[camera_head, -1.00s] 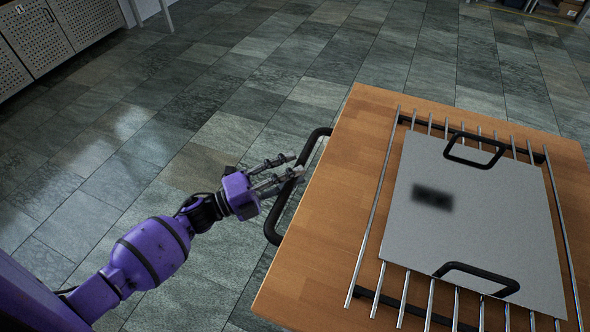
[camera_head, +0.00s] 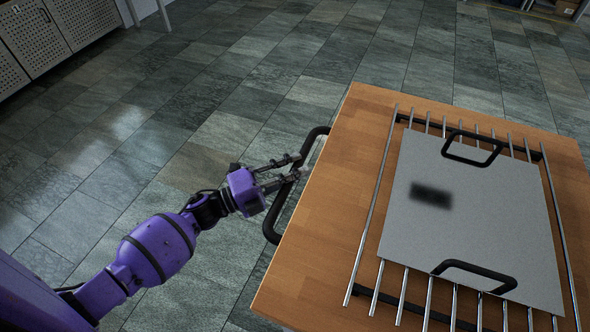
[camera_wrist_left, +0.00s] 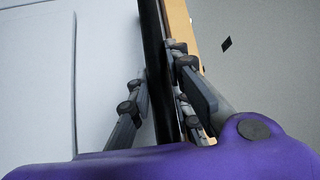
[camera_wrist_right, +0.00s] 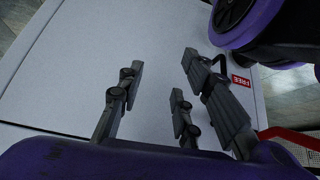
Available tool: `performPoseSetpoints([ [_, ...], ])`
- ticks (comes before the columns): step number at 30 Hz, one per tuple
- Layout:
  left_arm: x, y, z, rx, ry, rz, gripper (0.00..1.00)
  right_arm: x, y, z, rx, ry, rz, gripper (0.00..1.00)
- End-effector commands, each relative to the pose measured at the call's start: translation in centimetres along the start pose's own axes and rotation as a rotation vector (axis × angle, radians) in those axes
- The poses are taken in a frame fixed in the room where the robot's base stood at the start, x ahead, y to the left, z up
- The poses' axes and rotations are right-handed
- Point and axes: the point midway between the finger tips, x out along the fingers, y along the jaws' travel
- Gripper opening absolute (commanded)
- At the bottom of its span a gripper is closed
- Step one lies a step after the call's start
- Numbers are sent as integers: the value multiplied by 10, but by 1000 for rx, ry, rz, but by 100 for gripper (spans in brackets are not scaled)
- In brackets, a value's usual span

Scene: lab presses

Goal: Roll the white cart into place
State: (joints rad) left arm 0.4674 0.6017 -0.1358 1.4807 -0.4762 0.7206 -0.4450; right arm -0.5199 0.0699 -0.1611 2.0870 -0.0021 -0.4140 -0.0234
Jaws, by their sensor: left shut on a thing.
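The cart has a wooden top (camera_head: 320,215) and a black handle (camera_head: 273,218) along its left edge in the head view. Its pale side panel (camera_wrist_left: 35,80) shows in the left wrist view. My left gripper (camera_head: 285,170) is shut on the handle, and the black bar (camera_wrist_left: 155,60) runs between its fingers in the left wrist view. My right gripper (camera_wrist_right: 150,85) is open and empty in the right wrist view. A white surface (camera_wrist_right: 70,80) with a red label (camera_wrist_right: 241,81) lies beyond its fingers; I cannot tell whether it belongs to the cart.
Metal rods (camera_head: 368,215) and a grey plate (camera_head: 490,205) with two black handles lie on the cart top. A cabinet with perforated doors (camera_head: 40,40) stands at the far left. The tiled floor (camera_head: 230,100) left of and beyond the cart is clear.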

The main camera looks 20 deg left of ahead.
Motion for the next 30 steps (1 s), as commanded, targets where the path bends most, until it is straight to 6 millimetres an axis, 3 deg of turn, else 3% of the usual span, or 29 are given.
performPoseSetpoints([
  [8,-26,-2,2,-3,-2,3,0,1,0,1,0,-1,0,33],
  [15,-25,-3,3,-4,-2,2,0,1,0,3,-1,-5,0,33],
  [16,-25,-3,3,-4,-2,1,22,1,0,4,0,-6,0,33],
  [19,-24,-3,2,-3,-1,1,35,1,0,5,0,-9,0,33],
  [30,-26,-3,2,-2,-1,1,37,1,-1,0,-1,1,-2,33],
])
